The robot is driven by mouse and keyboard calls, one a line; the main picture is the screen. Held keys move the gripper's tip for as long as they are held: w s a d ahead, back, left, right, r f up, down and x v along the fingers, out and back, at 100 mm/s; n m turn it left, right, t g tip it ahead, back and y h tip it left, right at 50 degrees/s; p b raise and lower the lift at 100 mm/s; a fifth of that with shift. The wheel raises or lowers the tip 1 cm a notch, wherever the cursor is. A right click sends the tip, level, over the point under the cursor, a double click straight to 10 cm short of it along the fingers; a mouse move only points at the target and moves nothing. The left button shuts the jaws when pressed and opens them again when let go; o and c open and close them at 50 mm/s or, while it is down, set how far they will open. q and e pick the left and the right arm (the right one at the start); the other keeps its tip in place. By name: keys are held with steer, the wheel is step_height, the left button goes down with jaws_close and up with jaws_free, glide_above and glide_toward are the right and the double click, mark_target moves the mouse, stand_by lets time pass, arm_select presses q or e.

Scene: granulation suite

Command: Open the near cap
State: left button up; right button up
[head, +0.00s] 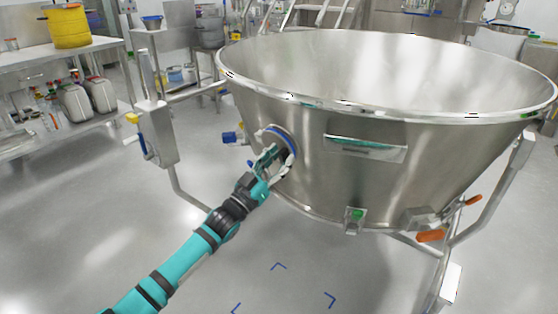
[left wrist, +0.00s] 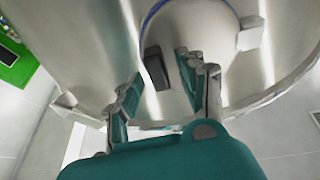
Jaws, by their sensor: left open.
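The near cap (head: 284,137) is a round, pale disc with a blue ring, set on the side of the large steel bowl (head: 252,104). In the left wrist view the cap (left wrist: 195,32) fills the upper middle, with a dark handle (left wrist: 155,66) on its face and a pale block at its right edge. My left gripper (head: 277,160) is in front of the cap and hides its lower part. Its fingers (left wrist: 158,77) are open, one on each side of the dark handle; I cannot tell whether they touch it. My right gripper is not in view.
A blue-handled fitting (head: 232,136) sticks out left of the cap. A steel post with a box (head: 157,135) stands further left. Orange handles (head: 431,236) are low at the bowl's right. A bench with a yellow drum (head: 68,26) is back left. The front floor is clear.

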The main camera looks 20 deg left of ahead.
arm_select(q)
jaws_close()
stand_by(0.5)
